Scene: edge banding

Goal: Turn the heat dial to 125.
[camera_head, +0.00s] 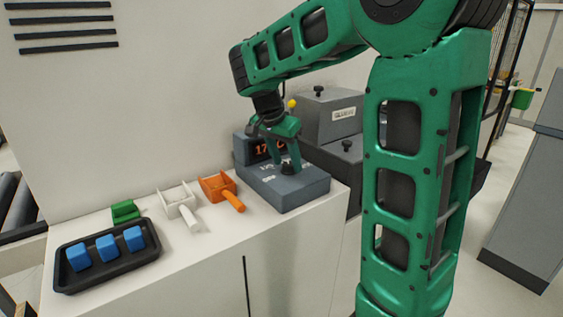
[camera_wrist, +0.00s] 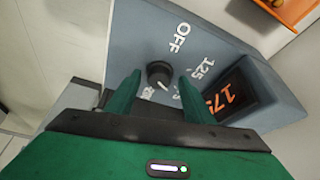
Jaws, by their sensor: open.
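The heat dial (camera_wrist: 158,72) is a small round black knob on a blue-grey control box (camera_head: 300,190). In the wrist view, OFF and 125 are printed beside it; other labels are partly hidden by my gripper. A small white mark shows on the knob's lower side, away from OFF. The orange display (camera_wrist: 228,96) appears to read 175; it also shows, partly covered, in the head view (camera_head: 262,149). My green gripper (camera_wrist: 159,76) is open, with one finger on each side of the dial. I cannot tell whether the fingers touch it.
On the white counter left of the box are an orange tool (camera_head: 219,187), a white tool (camera_head: 180,204), a green block (camera_head: 125,211) and a black tray (camera_head: 69,281) with blue blocks. Grey machine housings (camera_head: 328,118) stand behind and right of the box.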

